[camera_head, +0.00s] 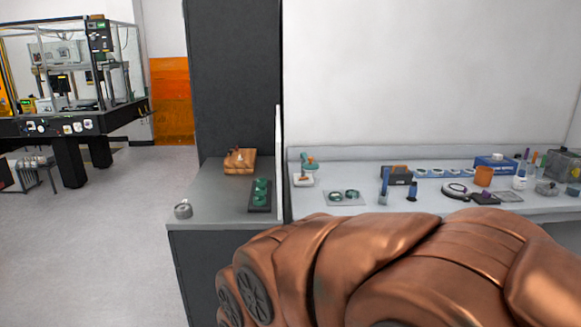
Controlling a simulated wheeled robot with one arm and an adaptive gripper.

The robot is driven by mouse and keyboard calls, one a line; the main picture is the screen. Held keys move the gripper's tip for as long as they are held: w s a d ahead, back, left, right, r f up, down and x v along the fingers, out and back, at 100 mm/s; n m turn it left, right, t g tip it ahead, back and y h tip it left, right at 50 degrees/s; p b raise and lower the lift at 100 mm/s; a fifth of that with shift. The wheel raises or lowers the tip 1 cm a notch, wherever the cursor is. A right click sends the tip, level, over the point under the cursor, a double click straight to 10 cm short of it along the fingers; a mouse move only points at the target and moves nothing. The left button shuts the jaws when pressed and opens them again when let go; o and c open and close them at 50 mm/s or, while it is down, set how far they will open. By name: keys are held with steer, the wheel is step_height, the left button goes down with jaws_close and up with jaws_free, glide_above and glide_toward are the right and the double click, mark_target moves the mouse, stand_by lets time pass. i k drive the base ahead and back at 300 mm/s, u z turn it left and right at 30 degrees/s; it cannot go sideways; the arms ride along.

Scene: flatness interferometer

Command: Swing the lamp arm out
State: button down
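I cannot make out a lamp arm for sure in the head view. A small green and pale device (308,163) stands at the left end of the light bench; at this size I cannot tell whether it carries a lamp. My copper-coloured arm fills the lower right and hides the front of the bench and part of the dark cabinet. My gripper is not in view.
The dark cabinet's grey top (215,205) holds a wooden block (240,161), a dark tray with green pieces (251,208) and a metal ring-like part (183,209). The light bench (432,201) carries several small items. The floor (100,235) at left is open.

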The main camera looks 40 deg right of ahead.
mark_target(310, 166)
steer(key=z, duration=0.8)
steer(key=i, duration=0.75)
steer(key=z, duration=0.45)
